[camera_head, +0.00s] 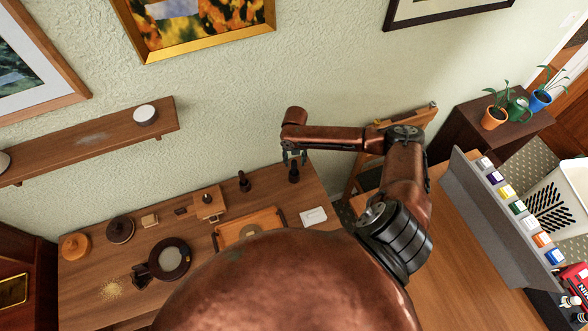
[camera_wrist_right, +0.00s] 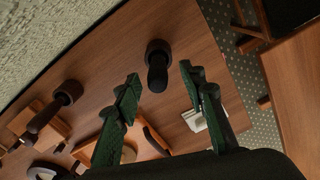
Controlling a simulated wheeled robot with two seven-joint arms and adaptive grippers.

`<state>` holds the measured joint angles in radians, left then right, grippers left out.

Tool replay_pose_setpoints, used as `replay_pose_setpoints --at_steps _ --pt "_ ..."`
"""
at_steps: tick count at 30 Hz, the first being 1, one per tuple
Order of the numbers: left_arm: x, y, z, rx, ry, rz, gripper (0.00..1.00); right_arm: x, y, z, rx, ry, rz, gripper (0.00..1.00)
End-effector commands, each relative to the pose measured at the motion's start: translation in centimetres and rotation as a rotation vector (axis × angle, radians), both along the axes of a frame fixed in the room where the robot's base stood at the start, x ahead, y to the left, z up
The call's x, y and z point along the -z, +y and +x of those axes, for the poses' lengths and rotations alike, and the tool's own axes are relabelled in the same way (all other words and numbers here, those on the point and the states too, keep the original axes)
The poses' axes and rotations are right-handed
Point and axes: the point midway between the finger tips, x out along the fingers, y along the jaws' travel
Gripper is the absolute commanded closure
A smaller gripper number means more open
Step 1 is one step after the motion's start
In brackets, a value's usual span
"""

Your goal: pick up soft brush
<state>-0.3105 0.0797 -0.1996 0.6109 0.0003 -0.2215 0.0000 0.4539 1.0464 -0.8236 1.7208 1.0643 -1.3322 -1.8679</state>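Two small dark upright items with thick round ends stand near the back of the wooden table (camera_head: 205,240). One dark item (camera_head: 294,175) is at the right, below my right gripper (camera_head: 293,157); the other dark item (camera_head: 244,184) is to its left. I cannot tell for sure which one is the soft brush. In the right wrist view, the right-hand dark item (camera_wrist_right: 157,52) shows between the spread green fingers of my right gripper (camera_wrist_right: 160,78), apparently untouched. My right gripper is open and empty. My left gripper is out of view.
An orange-brown tray (camera_head: 222,236) and a white block (camera_head: 313,216) are near the dark items. A wooden box (camera_head: 209,204) and a round dark device (camera_head: 170,258) stand farther left. A wall shelf (camera_head: 90,142) hangs above. A grey rack (camera_head: 490,215) is at the right.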

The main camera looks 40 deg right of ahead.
Motion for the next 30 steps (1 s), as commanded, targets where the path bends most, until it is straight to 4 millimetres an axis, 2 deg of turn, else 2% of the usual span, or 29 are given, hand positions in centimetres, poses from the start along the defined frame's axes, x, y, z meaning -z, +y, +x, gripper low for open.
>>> replay_pose_setpoints --at_steps 2,6,10,15,30 --pt "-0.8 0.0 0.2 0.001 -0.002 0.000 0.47 1.1 0.4 0.0 0.002 0.004 0.003 0.62" --pt "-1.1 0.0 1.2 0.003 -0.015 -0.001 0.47 3.0 0.3 0.0 0.003 0.003 0.001 0.62" --pt "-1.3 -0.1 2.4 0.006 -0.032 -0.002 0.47 3.6 0.2 0.0 0.002 0.001 -0.001 0.62" --pt "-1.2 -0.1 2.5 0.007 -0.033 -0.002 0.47 3.6 0.2 0.0 0.001 0.001 -0.001 0.62" --pt "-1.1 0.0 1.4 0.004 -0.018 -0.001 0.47 3.6 0.2 0.0 0.001 0.001 -0.001 0.96"
